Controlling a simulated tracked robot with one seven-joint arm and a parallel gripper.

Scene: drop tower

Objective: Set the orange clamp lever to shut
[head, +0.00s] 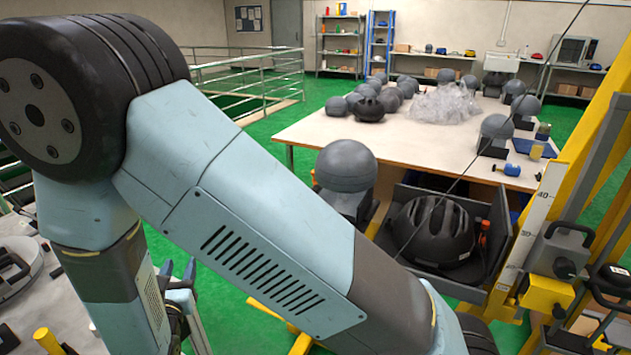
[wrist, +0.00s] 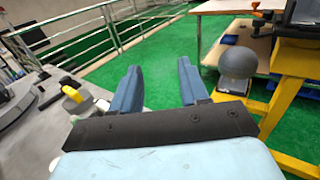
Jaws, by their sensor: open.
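A small orange part (head: 484,232), which looks like the clamp lever, stands roughly upright at the right side of a black helmet (head: 436,230) in a dark tray-like carrier (head: 400,203). Whether it is open or shut cannot be told at this size. In the wrist view a small orange piece (wrist: 257,10) shows at the top right; I cannot tell if it is the same lever. My gripper (wrist: 157,80) is open and empty, its two blue fingers apart over green floor, well away from the carrier. In the head view my arm covers much of the left and middle.
A yellow tower frame (head: 600,120) with a white scale stands at the right. A grey ball-shaped headform (head: 346,166) is left of the carrier. Behind is a table (head: 320,128) with headforms and clear wrap. A railing (wrist: 60,45) runs along the left.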

